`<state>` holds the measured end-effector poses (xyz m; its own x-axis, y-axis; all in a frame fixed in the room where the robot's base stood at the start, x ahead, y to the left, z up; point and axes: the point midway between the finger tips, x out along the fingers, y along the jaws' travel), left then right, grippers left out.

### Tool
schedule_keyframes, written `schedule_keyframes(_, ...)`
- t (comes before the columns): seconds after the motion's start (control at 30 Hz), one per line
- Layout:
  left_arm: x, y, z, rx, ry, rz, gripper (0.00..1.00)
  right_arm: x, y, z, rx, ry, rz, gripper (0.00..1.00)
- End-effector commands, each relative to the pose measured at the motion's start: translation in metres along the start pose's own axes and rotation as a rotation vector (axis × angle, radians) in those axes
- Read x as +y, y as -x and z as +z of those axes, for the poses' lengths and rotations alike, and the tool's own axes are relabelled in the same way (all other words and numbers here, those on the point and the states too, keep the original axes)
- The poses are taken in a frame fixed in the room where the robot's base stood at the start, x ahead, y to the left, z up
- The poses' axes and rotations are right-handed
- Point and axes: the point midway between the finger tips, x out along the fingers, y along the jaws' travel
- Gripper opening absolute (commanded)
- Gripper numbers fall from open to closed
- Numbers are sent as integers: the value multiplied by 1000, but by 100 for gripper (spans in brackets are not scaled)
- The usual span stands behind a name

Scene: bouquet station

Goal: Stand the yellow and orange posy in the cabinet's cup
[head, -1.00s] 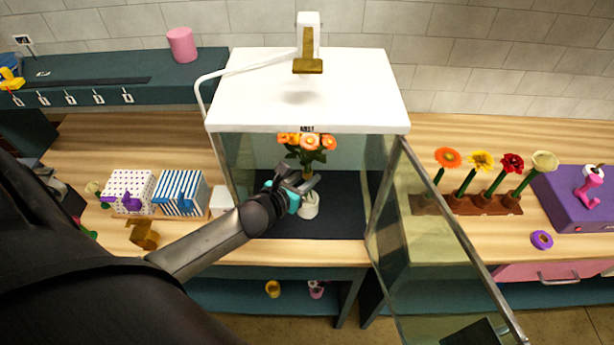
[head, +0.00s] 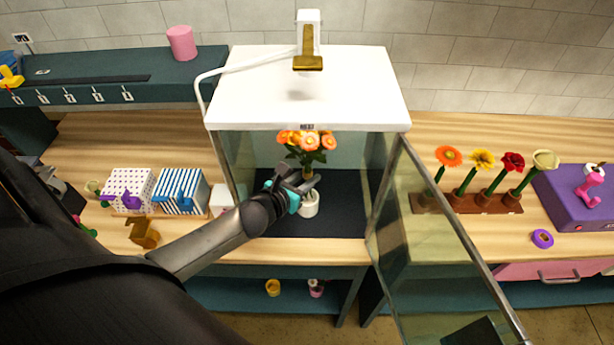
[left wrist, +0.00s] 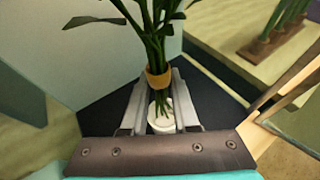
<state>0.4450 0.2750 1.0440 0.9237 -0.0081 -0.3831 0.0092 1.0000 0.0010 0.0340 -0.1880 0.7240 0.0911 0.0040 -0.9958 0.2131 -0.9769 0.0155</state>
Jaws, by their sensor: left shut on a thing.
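The posy (head: 308,142), with orange blooms and green leaves, is upright inside the glass cabinet (head: 308,95), whose door stands open. My left gripper (head: 308,183) reaches in through the front and is shut on the posy's stems. In the left wrist view the posy's stems (left wrist: 157,50) pass between the fingers (left wrist: 158,105), with a tan band around them. The white cup (head: 309,204) stands on the dark cabinet floor right below the gripper. It also shows in the left wrist view (left wrist: 160,122), under the stem ends. Whether the stems are inside it I cannot tell. My right gripper is not in view.
The open glass door (head: 440,245) sticks out at the front right. A brown rack (head: 467,202) with several single flowers stands right of the cabinet. A dotted box (head: 134,190) and a striped box (head: 181,191) stand to the left.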

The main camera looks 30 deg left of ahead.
Motion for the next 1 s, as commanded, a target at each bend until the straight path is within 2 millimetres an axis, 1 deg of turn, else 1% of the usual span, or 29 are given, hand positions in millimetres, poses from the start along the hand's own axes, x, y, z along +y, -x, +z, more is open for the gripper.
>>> schedule_keyframes(0.6, 0, -6, -14, -2, 0, -1, 0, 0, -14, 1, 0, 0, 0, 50)
schedule_keyframes(1.0, 0, -7, -15, -2, 0, -1, 0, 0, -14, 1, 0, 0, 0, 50)
